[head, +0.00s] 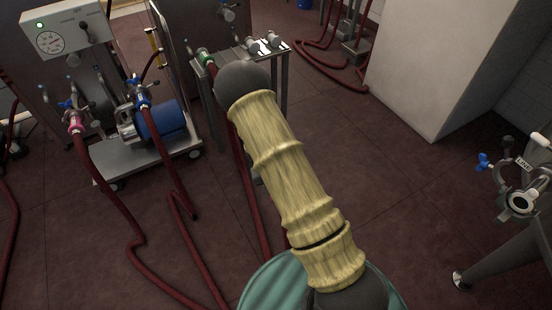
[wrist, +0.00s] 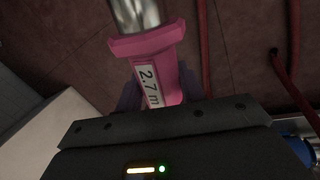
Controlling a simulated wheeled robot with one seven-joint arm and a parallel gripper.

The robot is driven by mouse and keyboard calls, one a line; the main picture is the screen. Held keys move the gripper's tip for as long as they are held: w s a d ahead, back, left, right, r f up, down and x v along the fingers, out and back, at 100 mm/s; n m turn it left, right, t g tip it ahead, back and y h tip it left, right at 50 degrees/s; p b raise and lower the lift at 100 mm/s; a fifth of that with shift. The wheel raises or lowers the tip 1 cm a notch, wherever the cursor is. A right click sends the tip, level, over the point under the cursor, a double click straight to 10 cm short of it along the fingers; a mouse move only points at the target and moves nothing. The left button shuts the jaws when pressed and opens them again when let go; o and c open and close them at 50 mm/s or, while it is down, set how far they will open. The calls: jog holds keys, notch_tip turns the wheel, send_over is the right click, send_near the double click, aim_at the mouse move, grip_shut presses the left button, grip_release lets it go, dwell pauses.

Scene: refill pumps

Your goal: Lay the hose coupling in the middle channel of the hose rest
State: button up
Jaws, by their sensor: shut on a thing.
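A pink hose coupling (wrist: 153,72) with a metal end and a "2.7 m" label fills the upper middle of the wrist view. My gripper (wrist: 160,90) is shut on it; the dark fingers show on either side of the pink body. In the head view my gripper is hidden behind my own yellow-sleeved arm. A grey metal stand (head: 284,70), apparently the hose rest, stands beyond the arm. A green coupling (head: 206,58) lies at its left side, and metal fittings lie on its top. Its channels cannot be made out clearly.
A pump cart (head: 150,160) with a blue motor (head: 162,118) stands at left, with another pink coupling (head: 76,124) attached beside it. Red hoses (head: 130,235) run over the floor. A pale cabinet (head: 430,60) stands at back right.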

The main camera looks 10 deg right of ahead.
jog(key=r+p, duration=0.1)
jog(key=p, duration=0.2)
jog(key=s+r+p, duration=0.1)
jog(key=r+p, duration=0.1)
jog(key=p, duration=0.1)
jog(key=r+p, duration=0.2)
jog(key=shift+s+p, duration=0.25)
jog(key=shift+p, duration=0.15)
jog(key=r+p, duration=0.1)
jog(key=p, duration=0.2)
jog(key=s+r+p, duration=0.1)
jog(key=r+p, duration=0.1)
jog(key=p, duration=0.2)
jog(key=s+r+p, duration=0.1)
jog(key=p, duration=0.2)
jog(key=shift+s+d+r+p, duration=0.25)
jog(key=shift+d+r+p, duration=0.05)
jog(key=shift+d, duration=0.05)
jog(key=shift+s+d+r+p, duration=0.1)
jog(key=shift+s+r+p, duration=0.35)
jog(key=shift+p, duration=0.75)
jog(key=shift+f, duration=0.1)
jog(key=shift+f, duration=0.1)
